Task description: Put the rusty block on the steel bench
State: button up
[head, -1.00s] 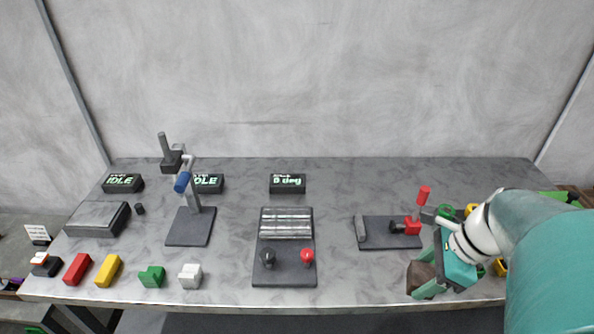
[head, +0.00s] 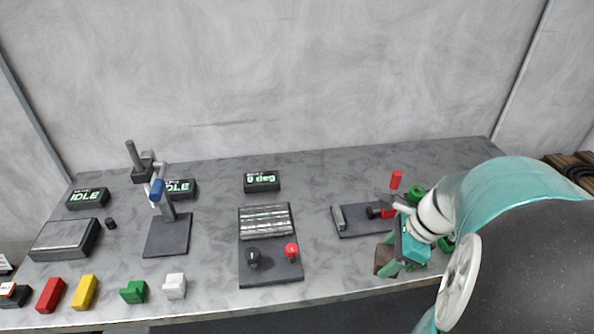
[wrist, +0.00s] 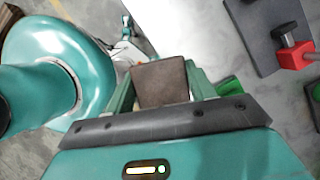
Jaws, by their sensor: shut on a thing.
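The rusty block is a dark brown cube (wrist: 160,84). It sits between the green fingers of my gripper (wrist: 162,88), which is shut on it. In the head view the block (head: 384,259) shows at the left side of my gripper (head: 394,262), over or near the front right edge of the grey bench (head: 330,265). I cannot tell whether the block touches the bench top. My arm covers part of the bench's right end.
A vise with red parts (head: 385,212) stands just behind my gripper, with green pieces (head: 416,195) beside it. A plate with black and red knobs (head: 270,265) is to the left. Several coloured blocks line the front left edge. Bare bench lies between plate and gripper.

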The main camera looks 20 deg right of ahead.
jog(key=w+f, duration=0.2)
jog(key=w+d+f, duration=0.1)
jog(key=w+f, duration=0.1)
jog(key=w+d+f, duration=0.1)
jog(key=w+f, duration=0.1)
jog(key=w, duration=0.1)
jog(key=shift+d+f, duration=0.1)
jog(key=shift+f, duration=1.9)
jog(key=shift+f, duration=0.1)
jog(key=o, duration=1.4)
jog(key=shift+o, duration=0.2)
jog(key=v, duration=1.2)
